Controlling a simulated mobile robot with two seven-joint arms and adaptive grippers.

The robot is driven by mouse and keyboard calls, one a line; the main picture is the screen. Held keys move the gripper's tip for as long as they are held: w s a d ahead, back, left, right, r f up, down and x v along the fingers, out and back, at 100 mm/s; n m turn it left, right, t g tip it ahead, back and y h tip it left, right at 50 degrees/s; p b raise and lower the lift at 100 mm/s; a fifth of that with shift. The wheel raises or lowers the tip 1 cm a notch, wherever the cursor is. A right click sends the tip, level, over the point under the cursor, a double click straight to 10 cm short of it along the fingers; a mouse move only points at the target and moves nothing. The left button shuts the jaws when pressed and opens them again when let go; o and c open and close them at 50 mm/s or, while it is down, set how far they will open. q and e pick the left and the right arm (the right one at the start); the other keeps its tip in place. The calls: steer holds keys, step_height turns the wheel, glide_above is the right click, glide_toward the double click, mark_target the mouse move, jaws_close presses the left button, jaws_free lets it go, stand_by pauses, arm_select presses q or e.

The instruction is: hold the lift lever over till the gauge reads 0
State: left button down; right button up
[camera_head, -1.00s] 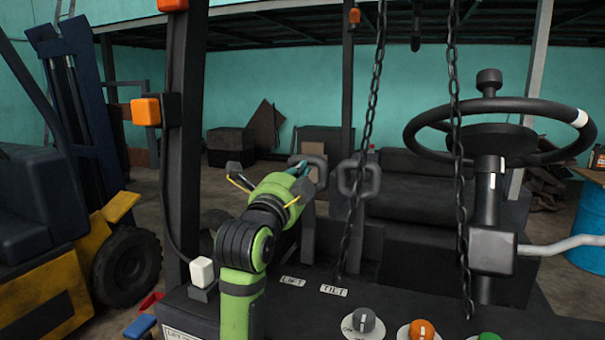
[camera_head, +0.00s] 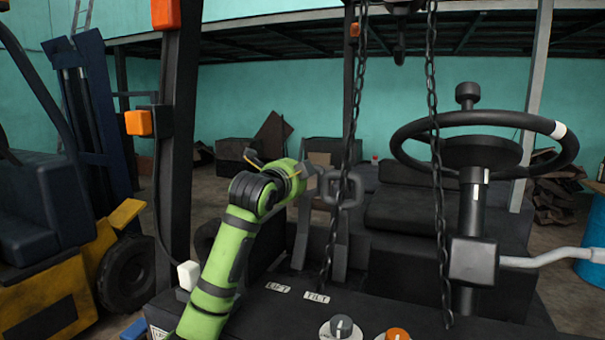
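The lift lever (camera_head: 301,238) stands behind the LIFT label (camera_head: 278,287) on the dark console. Its top is mostly hidden behind my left gripper (camera_head: 285,168). The tilt lever (camera_head: 338,238), with a dark ring-shaped handle, stands just to its right behind the TILT label (camera_head: 316,297). My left arm is green and reaches up from the bottom left. Its gripper is at the height of the lever handles, close to the lift lever's top. Whether it touches or grips the lever, I cannot tell. No gauge reading is visible. My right gripper is out of view.
Two chains (camera_head: 437,180) hang in front of the console, one near the tilt lever. A steering wheel (camera_head: 483,145) is at right. A dark post (camera_head: 178,150) stands left of my arm. A grey knob (camera_head: 342,328) and an orange knob (camera_head: 397,334) sit at the front.

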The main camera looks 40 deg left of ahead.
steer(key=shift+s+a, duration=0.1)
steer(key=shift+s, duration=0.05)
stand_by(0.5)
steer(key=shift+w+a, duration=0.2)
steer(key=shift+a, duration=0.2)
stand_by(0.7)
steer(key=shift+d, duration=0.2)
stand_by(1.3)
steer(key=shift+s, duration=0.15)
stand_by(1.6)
